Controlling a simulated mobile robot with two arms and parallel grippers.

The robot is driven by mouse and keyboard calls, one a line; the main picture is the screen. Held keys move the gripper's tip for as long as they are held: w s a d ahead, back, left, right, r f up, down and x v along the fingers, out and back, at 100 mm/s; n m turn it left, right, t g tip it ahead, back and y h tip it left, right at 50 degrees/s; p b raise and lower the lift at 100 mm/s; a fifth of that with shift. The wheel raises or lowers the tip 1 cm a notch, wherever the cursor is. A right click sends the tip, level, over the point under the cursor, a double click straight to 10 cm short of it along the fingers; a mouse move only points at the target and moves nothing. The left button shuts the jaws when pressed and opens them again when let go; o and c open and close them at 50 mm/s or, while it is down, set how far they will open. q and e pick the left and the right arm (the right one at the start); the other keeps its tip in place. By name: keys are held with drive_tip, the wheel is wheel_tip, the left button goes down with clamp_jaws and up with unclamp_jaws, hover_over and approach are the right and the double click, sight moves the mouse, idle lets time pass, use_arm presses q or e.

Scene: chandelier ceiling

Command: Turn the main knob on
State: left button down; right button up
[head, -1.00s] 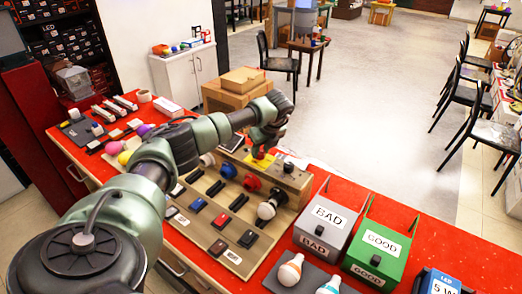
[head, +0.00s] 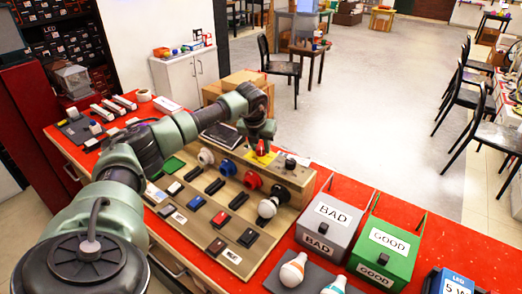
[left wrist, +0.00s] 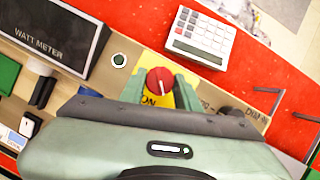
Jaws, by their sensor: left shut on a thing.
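The red main knob (left wrist: 158,80) sits on a yellow plate (left wrist: 150,100) with the word ON partly showing, in the left wrist view. In the head view the knob (head: 262,146) is at the back of the wooden test board (head: 228,257). My left gripper (head: 261,140) points down at it. In the left wrist view the green fingers of my left gripper (left wrist: 160,91) are on either side of the knob, shut on it. Much of the plate is hidden by the gripper. My right gripper is not in view.
The watt meter (left wrist: 50,35) is left of the knob and a calculator (left wrist: 200,38) lies behind it. A dark dial (left wrist: 232,112) is on the right. Switches, sockets and a white bulb (head: 267,208) stand on the board. BAD (head: 321,248) and GOOD (head: 373,276) boxes are at right.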

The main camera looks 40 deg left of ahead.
use_arm(q)
drive_tip(key=m, duration=0.1)
drive_tip(key=m+h+b, duration=0.1)
drive_tip(key=m, duration=0.1)
drive_tip(key=shift+a+m+t, duration=0.2)
drive_tip(key=shift+m+t, duration=0.1)
drive_tip(key=shift+r+m+h, duration=0.1)
drive_tip(key=shift+m+h, duration=0.9)
drive_tip(key=shift+m, duration=1.3)
drive_tip(key=c, duration=1)
unclamp_jaws()
drive_tip(key=shift+a, duration=0.1)
drive_tip(key=b+v, duration=0.1)
drive_tip(key=v, duration=0.6)
drive_tip(key=shift+r+b, duration=0.3)
drive_tip(key=shift+r, duration=0.05)
